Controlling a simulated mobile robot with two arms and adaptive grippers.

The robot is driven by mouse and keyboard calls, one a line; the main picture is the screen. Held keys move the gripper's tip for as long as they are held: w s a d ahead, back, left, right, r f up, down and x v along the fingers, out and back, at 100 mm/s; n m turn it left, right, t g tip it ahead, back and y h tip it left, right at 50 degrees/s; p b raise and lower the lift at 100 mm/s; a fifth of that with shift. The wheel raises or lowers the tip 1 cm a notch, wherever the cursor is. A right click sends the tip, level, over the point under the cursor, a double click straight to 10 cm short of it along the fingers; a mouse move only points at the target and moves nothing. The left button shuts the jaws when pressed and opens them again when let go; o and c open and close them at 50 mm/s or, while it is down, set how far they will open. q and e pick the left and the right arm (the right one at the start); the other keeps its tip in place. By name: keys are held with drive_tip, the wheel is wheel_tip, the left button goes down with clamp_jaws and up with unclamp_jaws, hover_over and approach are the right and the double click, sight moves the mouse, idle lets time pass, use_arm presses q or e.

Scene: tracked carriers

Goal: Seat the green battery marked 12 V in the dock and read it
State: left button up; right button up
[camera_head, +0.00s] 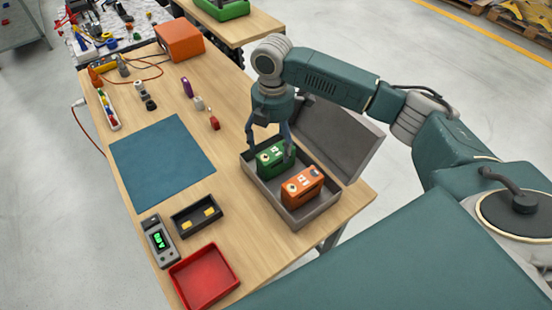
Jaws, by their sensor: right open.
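The green battery (270,160) stands in an open grey case (249,174) on the workbench, and its marking is too small to read surely. An orange battery (301,188) stands beside it in the same case. My right gripper (269,149) is open, with its fingers pointing down around the green battery; I cannot tell whether they touch it. The black dock (181,224) with yellow contacts holds no battery. A grey meter (158,243) with a lit green display stands left of the dock. My left gripper is not in view.
The case's lid (345,140) stands open at the right. A red tray (204,277) lies at the bench's near end. A blue mat (162,160) lies bare. Small parts and an orange box (179,41) are farther back.

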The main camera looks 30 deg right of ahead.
sight(273, 148)
drive_tip(key=shift+w+d+f+p, duration=0.1)
drive_tip(key=shift+f+p, duration=0.15)
drive_tip(key=shift+f, duration=0.9)
drive_tip(key=shift+w+d+f+p, duration=0.1)
drive_tip(key=shift+f+p, duration=0.15)
drive_tip(key=shift+f, duration=0.9)
drive_tip(key=shift+c, duration=0.3)
drive_tip(key=c, duration=1.7)
drive_tip(key=shift+w+r, duration=0.15)
clamp_jaws()
